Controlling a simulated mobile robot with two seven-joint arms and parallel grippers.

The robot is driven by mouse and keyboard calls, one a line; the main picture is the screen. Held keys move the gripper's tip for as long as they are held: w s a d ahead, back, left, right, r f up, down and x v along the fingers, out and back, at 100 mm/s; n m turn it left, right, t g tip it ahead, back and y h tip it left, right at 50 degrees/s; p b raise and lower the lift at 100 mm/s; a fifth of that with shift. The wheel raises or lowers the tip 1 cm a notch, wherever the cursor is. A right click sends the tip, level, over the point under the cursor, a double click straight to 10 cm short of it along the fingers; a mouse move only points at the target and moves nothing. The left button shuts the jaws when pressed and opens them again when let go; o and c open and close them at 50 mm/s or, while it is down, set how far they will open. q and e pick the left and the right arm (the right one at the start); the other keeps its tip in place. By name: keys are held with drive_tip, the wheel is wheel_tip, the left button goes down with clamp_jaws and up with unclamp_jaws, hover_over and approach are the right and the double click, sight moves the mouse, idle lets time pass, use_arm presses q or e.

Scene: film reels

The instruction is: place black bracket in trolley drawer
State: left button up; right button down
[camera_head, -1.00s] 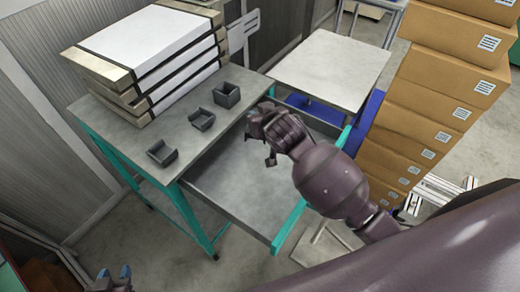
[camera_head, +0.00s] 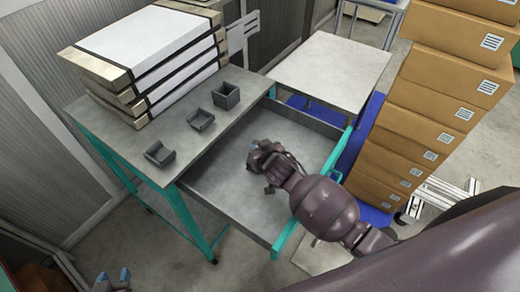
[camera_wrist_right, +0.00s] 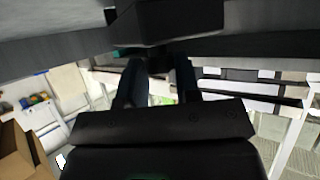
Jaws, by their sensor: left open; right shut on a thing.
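My right gripper (camera_head: 256,158) is over the open grey drawer (camera_head: 215,185) of the teal-framed trolley. In the right wrist view its two fingers (camera_wrist_right: 158,75) are shut on a black bracket (camera_wrist_right: 180,22), seen at the top of that view. In the head view the held bracket cannot be made out clearly behind the gripper. Whether it touches the drawer floor cannot be told. My left gripper (camera_head: 112,279) is open and empty at the bottom left, low and away from the trolley.
Cardboard boxes (camera_head: 420,115) rise on the right.

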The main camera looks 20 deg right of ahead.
idle(0.3)
drive_tip(key=c, duration=0.8)
unclamp_jaws()
drive_tip(key=shift+f, duration=0.15)
drive_tip(key=shift+r, duration=0.25)
drive_tip(key=v, duration=0.7)
drive_tip(key=shift+s+p, duration=0.25)
drive_tip(key=shift+p, duration=0.1)
